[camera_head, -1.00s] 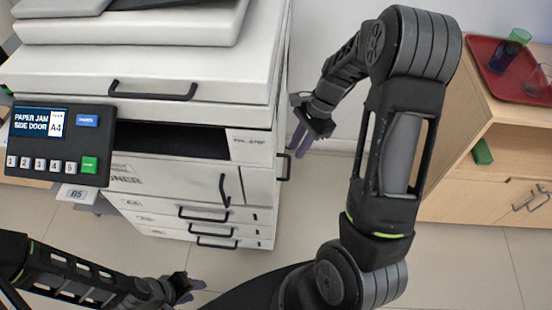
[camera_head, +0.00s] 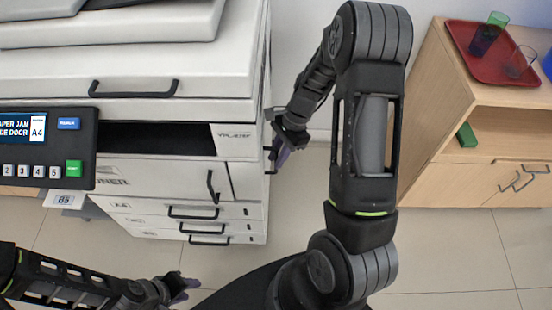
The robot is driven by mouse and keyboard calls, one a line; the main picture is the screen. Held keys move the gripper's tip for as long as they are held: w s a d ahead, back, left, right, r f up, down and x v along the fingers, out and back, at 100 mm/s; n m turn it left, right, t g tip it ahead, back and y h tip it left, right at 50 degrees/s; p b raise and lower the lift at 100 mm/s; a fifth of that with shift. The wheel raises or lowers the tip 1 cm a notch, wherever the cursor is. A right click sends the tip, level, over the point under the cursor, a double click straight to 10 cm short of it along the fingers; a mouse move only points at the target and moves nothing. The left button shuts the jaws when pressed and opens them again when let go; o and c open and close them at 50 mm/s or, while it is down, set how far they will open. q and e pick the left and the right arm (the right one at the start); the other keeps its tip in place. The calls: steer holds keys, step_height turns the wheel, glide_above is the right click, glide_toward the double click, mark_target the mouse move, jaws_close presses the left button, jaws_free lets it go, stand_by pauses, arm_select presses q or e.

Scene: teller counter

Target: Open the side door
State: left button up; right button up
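The white copier (camera_head: 180,73) stands at left. Its control panel (camera_head: 45,148) reads "PAPER JAM SIDE DOOR", with the left edge cut off. The side door is on the copier's right flank, seen nearly edge-on; its dark handle (camera_head: 271,154) sticks out there. The door looks shut. My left gripper (camera_head: 186,287) is low in front of the copier, away from it; its finger gap is not clear.
A wooden cabinet (camera_head: 440,150) stands at right with a red tray (camera_head: 475,62), cups on it, and a green block (camera_head: 467,135) on its shelf. Front drawers with handles (camera_head: 194,212) are below the copier's front. Floor (camera_head: 440,245) between copier and cabinet is clear.

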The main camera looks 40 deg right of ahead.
steer(key=shift+a+f, duration=0.25)
steer(key=shift+f, duration=0.3)
jaws_close()
stand_by(1.1)
